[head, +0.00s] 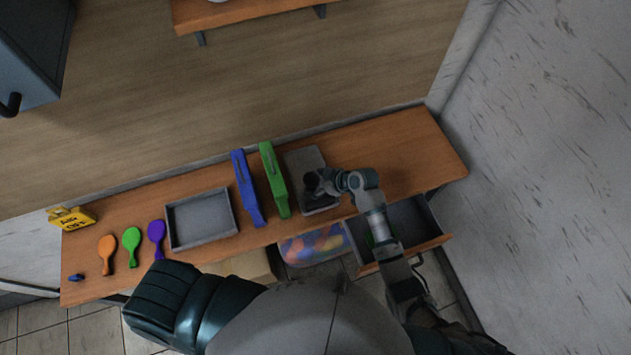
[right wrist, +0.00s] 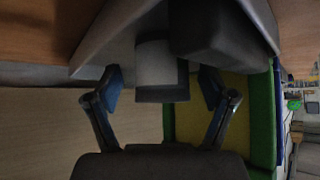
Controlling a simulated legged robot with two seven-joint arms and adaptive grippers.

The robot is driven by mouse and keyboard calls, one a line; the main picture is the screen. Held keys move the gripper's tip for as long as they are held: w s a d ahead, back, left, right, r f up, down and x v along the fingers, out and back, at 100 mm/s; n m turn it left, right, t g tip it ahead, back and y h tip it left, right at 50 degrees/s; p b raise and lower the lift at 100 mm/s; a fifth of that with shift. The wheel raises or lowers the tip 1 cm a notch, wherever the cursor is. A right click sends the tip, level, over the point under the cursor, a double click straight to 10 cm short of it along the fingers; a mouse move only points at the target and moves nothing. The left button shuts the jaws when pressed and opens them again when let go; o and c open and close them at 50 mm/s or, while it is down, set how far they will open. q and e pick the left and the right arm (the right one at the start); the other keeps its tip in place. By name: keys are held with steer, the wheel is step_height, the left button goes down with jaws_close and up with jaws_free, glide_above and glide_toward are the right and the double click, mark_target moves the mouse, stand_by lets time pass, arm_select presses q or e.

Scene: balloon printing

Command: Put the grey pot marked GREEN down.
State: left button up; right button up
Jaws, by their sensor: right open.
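A grey pot (right wrist: 160,62) with a dark rim stands on the small grey tray (head: 306,159), as the right wrist view shows. No marking on it can be read. My right gripper (head: 318,184) is at this tray. In the right wrist view its two blue-padded fingers (right wrist: 162,88) are spread apart, one on each side of the pot, with gaps visible. A darker block-like thing (right wrist: 215,32) sits right beside the pot on the same tray. In the head view the gripper largely hides the pot. My left gripper is not in view.
Upright green (head: 274,180) and blue (head: 247,188) frames stand left of the small tray. A larger empty grey tray (head: 174,228) and orange, green and purple paddle shapes lie farther left. An open drawer (head: 416,247) juts out below my right arm. The table's right end is clear.

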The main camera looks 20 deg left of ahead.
steer(key=v, duration=1.2)
steer(key=shift+a, duration=0.25)
